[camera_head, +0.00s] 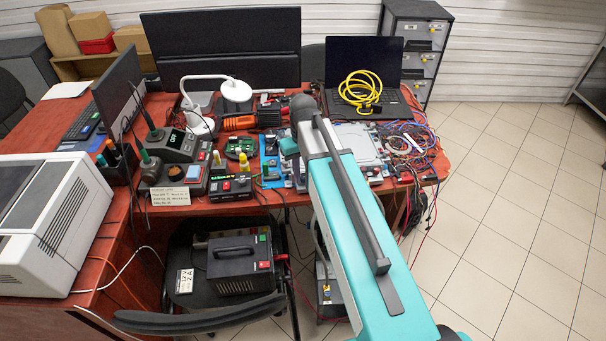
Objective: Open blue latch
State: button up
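I cannot make out a blue latch for certain. Small blue parts (270,163) show on the desk left of my teal arm, too small to identify. A flat grey metal unit (358,146) lies on the desk just right of my arm, with coloured wires at its right side. My arm reaches from the bottom right up over the desk's front edge and covers part of the work area. My gripper cannot be made out; the far end of the arm hides what lies beyond it.
The red-brown desk (120,218) is crowded with a soldering station (172,145), a white lamp (237,90), and a laptop (352,60) with a yellow cable coil (361,90). A black chair (208,318) holding a power unit (240,265) stands in front. Tiled floor (510,210) at right is clear.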

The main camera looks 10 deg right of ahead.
grip_shut()
jog(key=shift+m, duration=0.3)
jog(key=m, duration=0.3)
jog(key=shift+p, duration=0.4)
jog(key=shift+m+p, duration=0.3)
jog(key=shift+m, duration=1.6)
grip_release()
